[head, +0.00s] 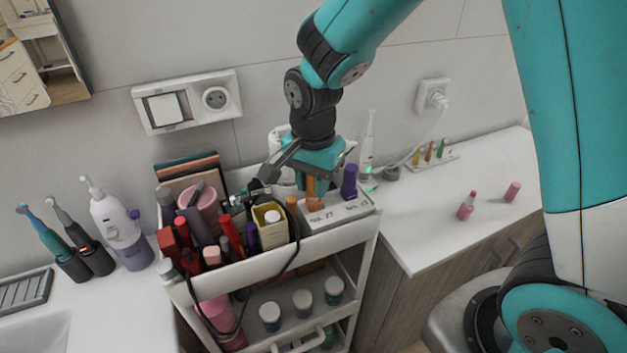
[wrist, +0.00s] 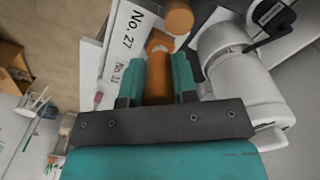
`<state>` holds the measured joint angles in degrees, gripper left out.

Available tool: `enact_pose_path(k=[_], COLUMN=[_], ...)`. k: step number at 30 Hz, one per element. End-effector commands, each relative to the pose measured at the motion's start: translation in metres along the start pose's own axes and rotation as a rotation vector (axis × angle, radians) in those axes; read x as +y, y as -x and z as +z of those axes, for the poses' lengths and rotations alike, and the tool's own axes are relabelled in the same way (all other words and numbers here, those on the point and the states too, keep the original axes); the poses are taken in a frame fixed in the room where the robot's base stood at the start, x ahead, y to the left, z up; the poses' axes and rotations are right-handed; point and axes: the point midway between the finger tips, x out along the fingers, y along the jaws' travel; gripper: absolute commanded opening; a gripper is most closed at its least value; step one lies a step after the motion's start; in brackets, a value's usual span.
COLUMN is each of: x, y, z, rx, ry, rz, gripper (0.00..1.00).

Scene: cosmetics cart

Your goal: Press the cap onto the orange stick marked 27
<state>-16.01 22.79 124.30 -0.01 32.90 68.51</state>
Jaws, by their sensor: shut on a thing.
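My gripper (head: 312,172) points down over the white stand (head: 345,210) on the cart's top. It is shut on an orange cap (wrist: 158,82), which shows between the fingers (wrist: 157,70) in the wrist view. In the head view, the orange stick (head: 314,203) stands upright behind the "No. 27" label, directly below my gripper. Cap and stick look in line, but I cannot tell whether they touch. A purple stick (head: 349,181) stands at the right end of the stand.
Another orange round-topped item (head: 291,203) is just left of the stand and shows in the wrist view (wrist: 180,18). A yellow box (head: 270,226) and several cosmetics crowd the cart's left. A white appliance (wrist: 235,75) is close behind. The right counter (head: 440,215) has free room.

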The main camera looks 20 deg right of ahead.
Motion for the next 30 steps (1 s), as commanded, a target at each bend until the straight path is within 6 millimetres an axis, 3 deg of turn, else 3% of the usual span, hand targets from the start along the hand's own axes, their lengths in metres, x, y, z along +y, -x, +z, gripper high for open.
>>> enact_pose_path(k=[27,28,30], x=[0.0000,0.0000,0.0000], y=[-0.0110,-0.0110,-0.0110], z=[0.0000,0.0000,0.0000], rx=[0.000,0.000,0.000], ry=[0.000,0.000,0.000], rz=[0.000,0.000,0.000], gripper=[0.05,0.31,0.47])
